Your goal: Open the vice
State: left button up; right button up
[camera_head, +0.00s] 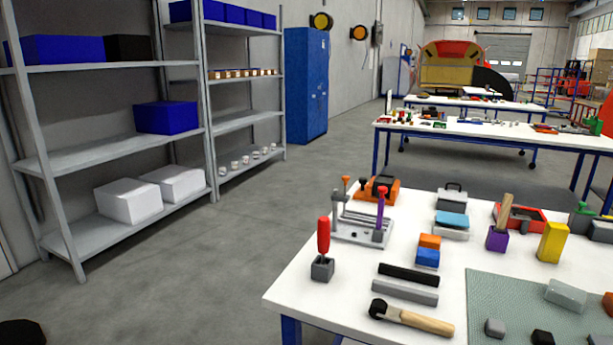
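A dark green tool (581,220) stands at the right side of the near worktable (300,290). It may be the vice, but it is small and partly cut off by neighbouring things, so I cannot tell whether its jaws are open or shut. Another green machine-like thing (592,126) stands at the right end of the second table, and it too could be a vice. Neither of my grippers is clearly in view. A dark rounded shape shows in the bottom left corner; I cannot tell what it is.
The near table holds a red-handled tool (323,250), a grey fixture (362,228), a hammer (412,318), a yellow block (552,242) and a green mat (490,290). Shelving (60,160) and a blue cabinet (307,85) stand left. The floor between is clear.

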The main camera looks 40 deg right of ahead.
aim_at(363, 181)
jog(key=i+j+u, duration=0.2)
jog(key=i+u, duration=0.5)
jog(key=i, duration=0.2)
jog(key=i+z, duration=0.3)
jog(key=i, duration=0.25)
jog(key=i+j+z, duration=0.25)
jog(key=i, duration=0.25)
jog(key=i+l+z, duration=0.1)
jog(key=i+z, duration=1.05)
jog(key=z, duration=0.15)
jog(key=i+z, duration=0.2)
jog(key=z, duration=0.15)
jog(key=i+z, duration=0.2)
jog(key=z, duration=0.15)
jog(key=i+z, duration=0.2)
jog(key=z, duration=0.2)
jog(key=i+z, duration=0.2)
jog(key=z, duration=0.2)
jog(key=i+j+z, duration=0.15)
jog(key=z, duration=0.25)
jog(key=i+j+z, duration=0.2)
jog(key=z, duration=0.2)
jog(key=i+j+z, duration=0.2)
jog(key=z, duration=0.25)
